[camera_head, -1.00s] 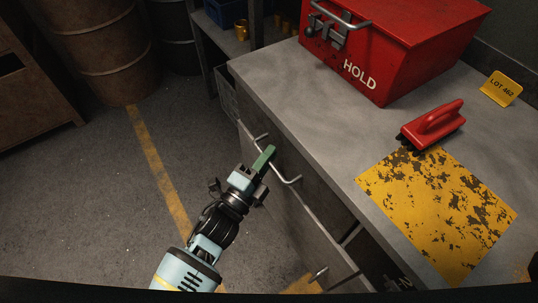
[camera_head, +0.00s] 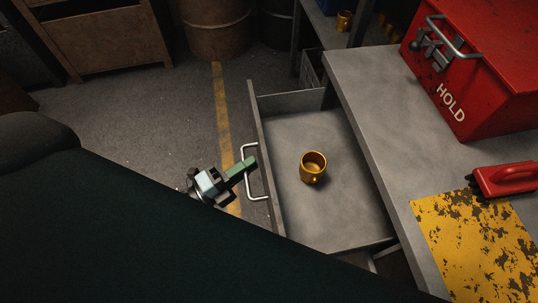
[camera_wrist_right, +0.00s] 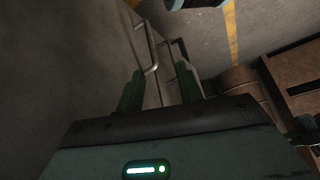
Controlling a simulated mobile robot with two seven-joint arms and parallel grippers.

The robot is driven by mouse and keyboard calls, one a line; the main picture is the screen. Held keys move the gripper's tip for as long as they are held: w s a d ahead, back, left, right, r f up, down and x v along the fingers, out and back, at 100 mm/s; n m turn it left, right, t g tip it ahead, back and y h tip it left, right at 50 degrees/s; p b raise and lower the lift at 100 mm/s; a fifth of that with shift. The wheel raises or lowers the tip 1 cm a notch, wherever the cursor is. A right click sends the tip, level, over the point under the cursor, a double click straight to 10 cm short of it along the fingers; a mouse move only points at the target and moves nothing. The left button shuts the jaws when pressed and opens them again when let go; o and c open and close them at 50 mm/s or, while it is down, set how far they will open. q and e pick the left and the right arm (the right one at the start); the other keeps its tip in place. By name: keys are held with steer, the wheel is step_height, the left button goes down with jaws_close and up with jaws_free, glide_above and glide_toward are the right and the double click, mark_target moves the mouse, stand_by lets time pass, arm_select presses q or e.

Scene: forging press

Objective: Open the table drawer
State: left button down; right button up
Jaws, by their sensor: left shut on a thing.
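The table drawer (camera_head: 340,137) stands far out from under the grey worktop, and its inside is open to view. A gold mug (camera_head: 313,167) stands upright on the drawer floor. My left gripper (camera_head: 245,166) is shut on the drawer's silver bar handle (camera_head: 254,197), outside the front panel. My right gripper (camera_wrist_right: 160,90) shows only in the right wrist view, with its two green fingers apart and nothing between them. A bar handle (camera_wrist_right: 149,48) on a grey front lies beyond those fingers.
The grey worktop (camera_head: 375,110) carries a red HOLD box (camera_head: 480,70), a red brush-like tool (camera_head: 505,180) and a worn yellow patch (camera_head: 475,245). Barrels (camera_head: 215,28) and a brown cabinet (camera_head: 100,35) stand at the back. The floor left of the drawer is clear.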

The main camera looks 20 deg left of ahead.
arm_select(q)
steer(key=shift+s+a, duration=0.65)
steer(key=shift+a, duration=0.35)
arm_select(e)
steer(key=shift+w+r, duration=0.1)
steer(key=shift+w, duration=0.25)
arm_select(q)
steer(key=c, duration=1.5)
jaws_free()
steer(key=b+v, duration=0.1)
steer(key=v, duration=0.6)
steer(key=shift+s+a, duration=0.25)
steer(key=shift+s, duration=0.05)
arm_select(e)
steer(key=shift+s+f, duration=0.25)
steer(key=shift+f, duration=0.35)
